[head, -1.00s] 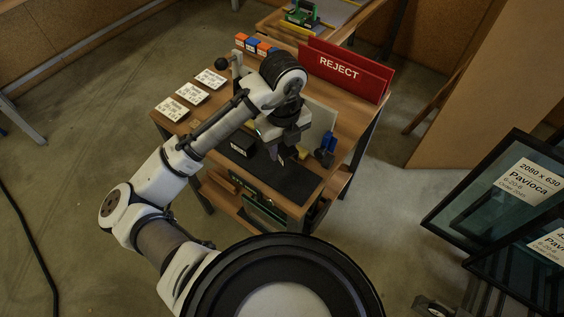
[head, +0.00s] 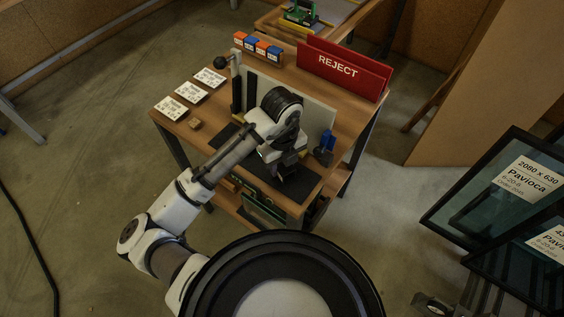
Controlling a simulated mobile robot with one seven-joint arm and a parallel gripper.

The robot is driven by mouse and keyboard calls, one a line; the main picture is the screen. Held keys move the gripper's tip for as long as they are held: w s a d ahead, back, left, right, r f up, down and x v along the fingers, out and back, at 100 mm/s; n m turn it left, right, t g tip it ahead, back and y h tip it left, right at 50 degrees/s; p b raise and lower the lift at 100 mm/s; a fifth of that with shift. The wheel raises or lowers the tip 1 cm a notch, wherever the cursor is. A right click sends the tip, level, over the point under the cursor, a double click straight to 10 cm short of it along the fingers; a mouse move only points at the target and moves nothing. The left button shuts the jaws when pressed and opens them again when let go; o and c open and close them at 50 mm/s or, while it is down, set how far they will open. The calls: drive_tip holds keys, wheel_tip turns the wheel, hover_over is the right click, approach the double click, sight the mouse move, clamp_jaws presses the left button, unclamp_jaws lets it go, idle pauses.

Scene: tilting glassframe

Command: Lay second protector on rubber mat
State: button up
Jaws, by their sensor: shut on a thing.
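The rubber mat (head: 305,183) is a black sheet along the front of the wooden bench, partly hidden by my arm. My gripper (head: 281,177) is over the front part of the mat, pointing down, its jaws shut on the protector. The protector is small and dark against the mat and mostly hidden by my wrist. I cannot tell whether it touches the mat. I cannot pick out another protector on the mat behind my arm.
White label cards (head: 188,92) and a small brown block (head: 195,124) lie on the bench's left side. A red REJECT holder (head: 343,70) and orange and blue blocks (head: 257,47) stand behind. A pale upright panel (head: 315,115) and blue clamp (head: 327,142) are near my gripper.

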drive_tip(key=shift+s+f+b, duration=0.1)
drive_tip(key=shift+f+b, duration=0.3)
drive_tip(key=shift+f, duration=0.05)
drive_tip(key=shift+s+f, duration=0.1)
drive_tip(key=shift+f, duration=0.05)
drive_tip(key=o, duration=0.9)
drive_tip(key=shift+d+f, duration=0.1)
drive_tip(key=shift+o, duration=0.2)
drive_tip(key=shift+r+p, duration=0.55)
drive_tip(key=shift+r, duration=0.35)
wheel_tip(320, 180, up, 12)
drive_tip(key=b, duration=0.1)
drive_tip(key=shift+w, duration=0.2)
